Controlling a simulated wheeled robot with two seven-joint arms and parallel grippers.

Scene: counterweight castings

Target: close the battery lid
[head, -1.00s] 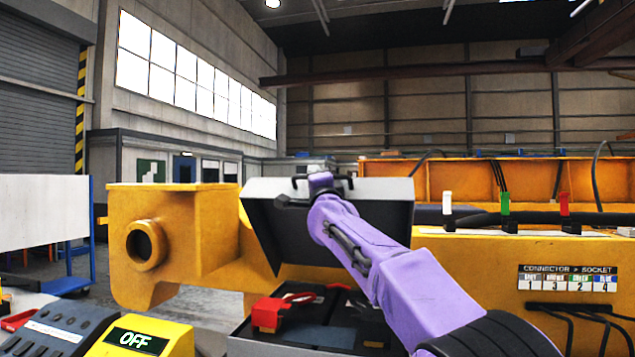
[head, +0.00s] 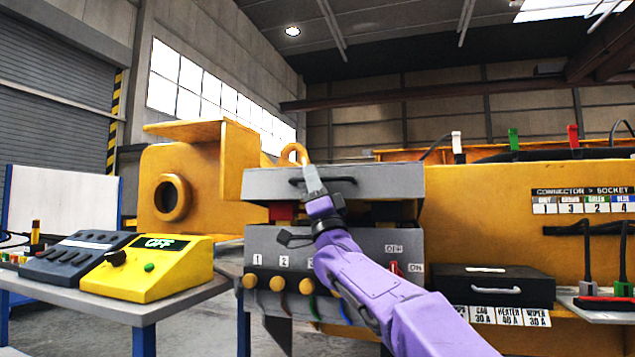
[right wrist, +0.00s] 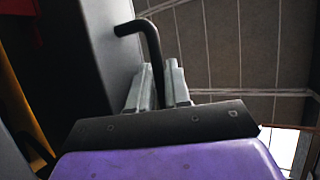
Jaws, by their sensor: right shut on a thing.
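The grey battery lid (head: 385,184) is low over the grey battery box (head: 262,243) in the head view. A gap shows between them, with a red part (head: 284,213) visible inside. The lid has a black bar handle (head: 343,181) on its front. My right gripper (head: 311,181) is at this handle. In the right wrist view its two grey fingers (right wrist: 157,85) are shut around the black handle (right wrist: 151,42), with the lid's grey face (right wrist: 112,45) beside it. My left gripper is out of view.
A yellow box marked OFF (head: 150,268) and a dark console (head: 70,255) stand on a table at the left. The box front has numbered orange knobs (head: 278,284). A black case (head: 495,287) and plugged cables (head: 587,250) are at the right.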

